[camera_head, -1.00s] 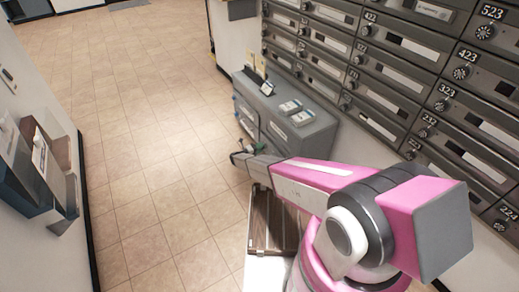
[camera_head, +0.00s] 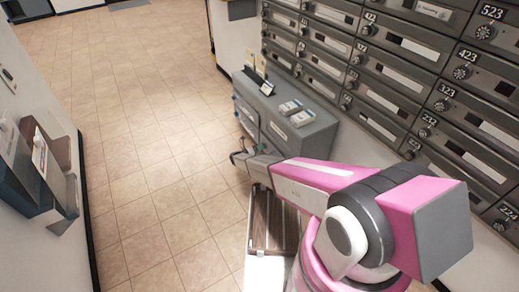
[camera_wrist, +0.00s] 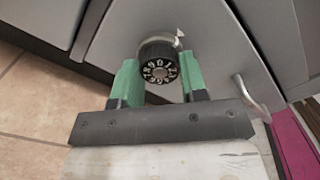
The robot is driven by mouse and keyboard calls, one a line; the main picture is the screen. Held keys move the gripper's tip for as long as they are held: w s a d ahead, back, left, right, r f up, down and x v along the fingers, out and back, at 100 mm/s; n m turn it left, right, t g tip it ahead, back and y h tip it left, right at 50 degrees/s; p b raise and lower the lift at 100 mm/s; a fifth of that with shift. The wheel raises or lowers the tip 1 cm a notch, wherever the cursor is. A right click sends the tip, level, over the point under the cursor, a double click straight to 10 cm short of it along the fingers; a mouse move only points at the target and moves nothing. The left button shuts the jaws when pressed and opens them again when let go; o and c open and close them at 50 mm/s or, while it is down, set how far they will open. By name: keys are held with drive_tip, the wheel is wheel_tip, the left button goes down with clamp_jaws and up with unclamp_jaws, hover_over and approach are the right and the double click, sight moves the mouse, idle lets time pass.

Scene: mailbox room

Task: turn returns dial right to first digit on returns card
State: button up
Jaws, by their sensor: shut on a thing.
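The returns dial (camera_wrist: 158,62) is a round black knob with white digits around its face, on a grey metal front in the wrist view. My gripper (camera_wrist: 160,76) has its two green fingers on either side of the dial and is shut on it. In the head view my gripper (camera_head: 240,157) is at the left end of the grey cabinet (camera_head: 305,140), low down, and the dial is hidden there. A small upright card (camera_head: 267,88) stands on the cabinet top; its writing is too small to read, and I cannot tell whether it is the returns card.
Two small white-and-blue items (camera_head: 290,107) lie on the cabinet top. A bank of numbered mailboxes (camera_head: 400,70) with dials fills the right wall. Wall-mounted boxes (camera_head: 35,165) hang at the left. The tiled floor (camera_head: 140,130) between is clear. A curved metal handle (camera_wrist: 248,98) is right of the dial.

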drive_tip(key=o, duration=0.9)
drive_tip(key=v, duration=1)
drive_tip(key=shift+s+a, duration=0.3)
